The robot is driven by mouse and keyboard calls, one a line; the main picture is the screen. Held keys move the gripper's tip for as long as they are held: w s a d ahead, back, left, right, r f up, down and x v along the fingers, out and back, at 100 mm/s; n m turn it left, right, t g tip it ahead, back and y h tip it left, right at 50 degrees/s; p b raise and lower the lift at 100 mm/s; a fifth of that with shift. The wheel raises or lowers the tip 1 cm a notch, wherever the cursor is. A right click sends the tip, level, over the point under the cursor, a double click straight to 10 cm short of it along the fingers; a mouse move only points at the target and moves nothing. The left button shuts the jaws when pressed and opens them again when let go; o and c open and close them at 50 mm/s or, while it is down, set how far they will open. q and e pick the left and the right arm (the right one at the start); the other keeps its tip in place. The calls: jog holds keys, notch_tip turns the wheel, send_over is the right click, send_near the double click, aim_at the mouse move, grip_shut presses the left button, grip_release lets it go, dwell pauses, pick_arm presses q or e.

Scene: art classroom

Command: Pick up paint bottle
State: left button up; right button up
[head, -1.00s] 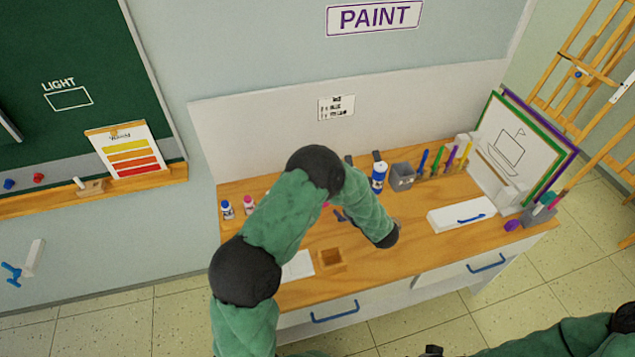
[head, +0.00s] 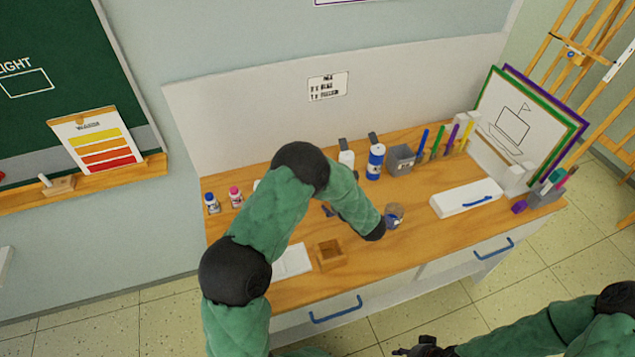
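Small paint bottles stand at the table's left end: one with a blue cap (head: 212,204) and one with a pink cap (head: 236,197). A larger blue bottle (head: 375,163) and a white bottle (head: 346,158) stand upright at the back, behind my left arm. My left arm arches over the table. Only small dark parts of what looks like my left gripper (head: 328,210) show beside the forearm, apart from the large bottles; its fingers are mostly hidden. My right gripper (head: 425,348) is at the bottom edge, off the table, partly cut off, its fingers unclear.
A small wooden box (head: 331,256) and a white sheet (head: 293,261) lie near the table's front. A small jar (head: 394,214) stands beside my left wrist. A grey holder (head: 401,158), several upright markers and a white case (head: 466,198) are to the right.

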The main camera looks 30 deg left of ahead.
pick_arm(q)
jog(key=x, duration=0.7)
jog(key=b+x, duration=0.1)
jog(key=x, duration=0.1)
jog(key=shift+s+a+f+b, duration=0.15)
jog(key=shift+f+b, duration=0.15)
jog(key=shift+w+a+f, duration=0.15)
jog(key=shift+w+a, duration=0.15)
jog(key=shift+a, duration=0.05)
jog(key=shift+c, duration=0.3)
